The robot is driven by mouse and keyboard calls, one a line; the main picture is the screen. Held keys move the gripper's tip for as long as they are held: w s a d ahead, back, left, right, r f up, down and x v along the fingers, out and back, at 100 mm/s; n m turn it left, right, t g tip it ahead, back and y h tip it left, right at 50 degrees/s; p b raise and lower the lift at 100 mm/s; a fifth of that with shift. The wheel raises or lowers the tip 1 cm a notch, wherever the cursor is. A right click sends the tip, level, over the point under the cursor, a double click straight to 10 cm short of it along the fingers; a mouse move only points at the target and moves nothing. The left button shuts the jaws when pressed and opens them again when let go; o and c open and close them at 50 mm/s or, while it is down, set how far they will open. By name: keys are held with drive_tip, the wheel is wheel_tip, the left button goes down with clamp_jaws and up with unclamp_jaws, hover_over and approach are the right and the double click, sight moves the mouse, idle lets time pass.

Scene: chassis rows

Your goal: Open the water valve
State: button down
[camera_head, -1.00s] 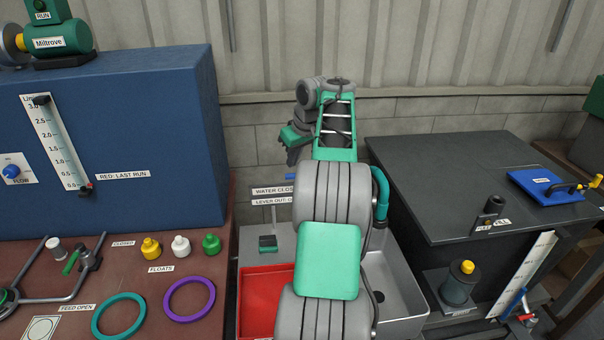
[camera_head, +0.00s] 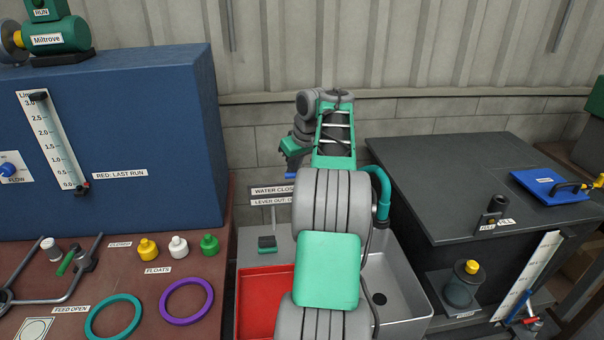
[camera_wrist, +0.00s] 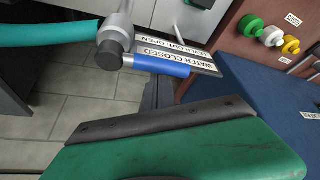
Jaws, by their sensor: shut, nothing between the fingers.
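The water valve's blue lever (camera_wrist: 162,66) lies alongside the label plate (camera_wrist: 182,56) reading "WATER CLOSED" and "LEVER OUT: OPEN" in the wrist view. The lever joins a grey valve body with a dark round end (camera_wrist: 109,54), near the teal spout (camera_wrist: 45,33). In the head view only a small piece of the blue lever (camera_head: 290,176) shows; my arm hides the rest. My gripper (camera_head: 293,160) is shut and empty, just above the lever in that picture. Whether it touches the lever cannot be told. My gripper's green housing fills the bottom of the wrist view.
A grey sink (camera_head: 402,307) and red tray (camera_head: 262,299) lie below my arm. A blue cabinet (camera_head: 140,150) stands left on a brown bench with floats and rings. A dark bench (camera_head: 440,180) stands right. The corrugated wall closes off the back.

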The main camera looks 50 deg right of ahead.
sight(294, 174)
drive_tip(key=shift+s+a+b, duration=0.55)
drive_tip(key=shift+s, duration=0.1)
drive_tip(key=shift+s+a, duration=0.1)
drive_tip(key=shift+s+a+f+b, duration=0.1)
drive_tip(key=shift+s+a+b, duration=0.35)
drive_tip(key=shift+b, duration=0.15)
drive_tip(key=shift+a, duration=0.1)
